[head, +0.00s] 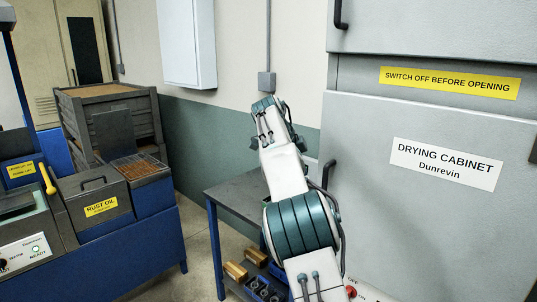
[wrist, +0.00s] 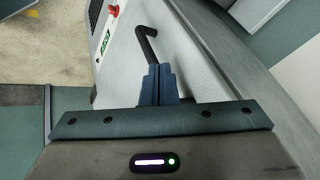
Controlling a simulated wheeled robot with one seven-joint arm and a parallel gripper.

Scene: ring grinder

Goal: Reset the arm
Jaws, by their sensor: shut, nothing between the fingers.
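My arm reaches up across the middle of the head view, in front of the drying cabinet (head: 440,225). My gripper is not visible there. In the wrist view my gripper (wrist: 159,72) is shut, its dark blue fingers together with nothing between them. A black bar handle (wrist: 146,42) on the pale grey cabinet front shows just beyond the fingertips. I cannot tell whether the fingers touch it. A black handle (head: 327,174) also shows on the cabinet's lower door in the head view, close beside my arm. That door looks closed.
A dark table (head: 228,193) with blue legs stands behind my arm, with wooden-handled items (head: 236,271) below. At the left are the blue rust oil bench (head: 130,245) and a grey crate (head: 141,113). Floor shows between bench and table. A red knob (wrist: 113,11) is on the cabinet.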

